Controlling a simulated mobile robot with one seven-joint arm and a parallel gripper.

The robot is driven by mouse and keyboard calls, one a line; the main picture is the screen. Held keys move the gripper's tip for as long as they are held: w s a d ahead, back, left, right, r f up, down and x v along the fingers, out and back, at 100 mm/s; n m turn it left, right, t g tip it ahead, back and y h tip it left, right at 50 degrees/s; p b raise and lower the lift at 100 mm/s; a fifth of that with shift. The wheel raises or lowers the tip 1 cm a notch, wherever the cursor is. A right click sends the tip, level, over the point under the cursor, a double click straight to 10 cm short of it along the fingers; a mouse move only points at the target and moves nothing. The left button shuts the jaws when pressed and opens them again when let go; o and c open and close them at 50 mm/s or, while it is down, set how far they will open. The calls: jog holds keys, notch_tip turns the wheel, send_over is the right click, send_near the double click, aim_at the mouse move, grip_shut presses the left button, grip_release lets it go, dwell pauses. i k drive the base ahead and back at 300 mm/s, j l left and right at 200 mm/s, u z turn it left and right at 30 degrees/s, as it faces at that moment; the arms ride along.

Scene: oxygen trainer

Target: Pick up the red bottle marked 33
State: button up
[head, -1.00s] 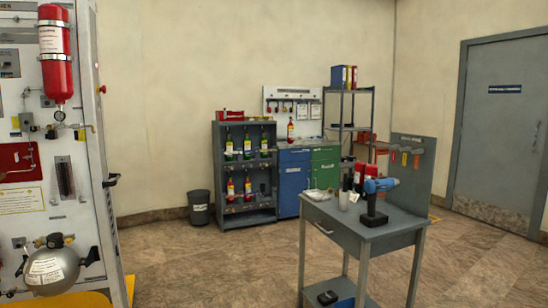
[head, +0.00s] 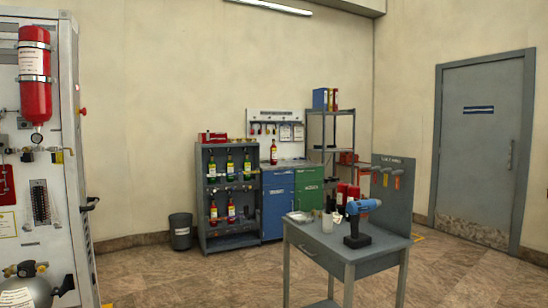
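Several red bottles are in the head view, but I cannot read a 33 on any of them. A large red cylinder (head: 34,75) with a white label is mounted on the white panel at the left. Another red bottle (head: 273,153) stands on the counter beside the rack. Red cylinders (head: 351,192) show partly behind the drill on the workbench. My gripper is not in view.
A grey workbench (head: 330,248) with a blue drill (head: 360,222) stands at front right. The rack (head: 203,165) stands against the back wall, with a bin (head: 180,231) to its left. Open floor (head: 190,275) lies between the white panel and the workbench.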

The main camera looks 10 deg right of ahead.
aim_at(273, 148)
jog(key=i+l, duration=0.15)
jog(key=i, duration=0.35)
jog(key=i+l+z, duration=0.1)
jog(key=i, duration=0.4)
jog(key=i+u, duration=0.3)
jog(key=i, duration=0.25)
jog(key=i+l+u, duration=0.15)
jog(key=i+u, duration=0.15)
jog(key=i, duration=0.3)
jog(key=i+u, duration=0.15)
jog(key=i, duration=1.15)
jog(key=i+j+z, duration=0.1)
jog(key=i+z, duration=0.15)
jog(key=i, duration=1)
jog(key=i+z, duration=0.25)
jog(key=i, duration=0.35)
jog(key=i+j+z, duration=0.1)
jog(key=i+z, duration=0.2)
jog(key=i, duration=0.3)
jog(key=i+z, duration=0.4)
jog(key=i, duration=0.15)
jog(key=i+z, duration=0.7)
jog(key=i, duration=0.3)
jog(key=i+z, duration=0.35)
jog(key=i, duration=0.25)
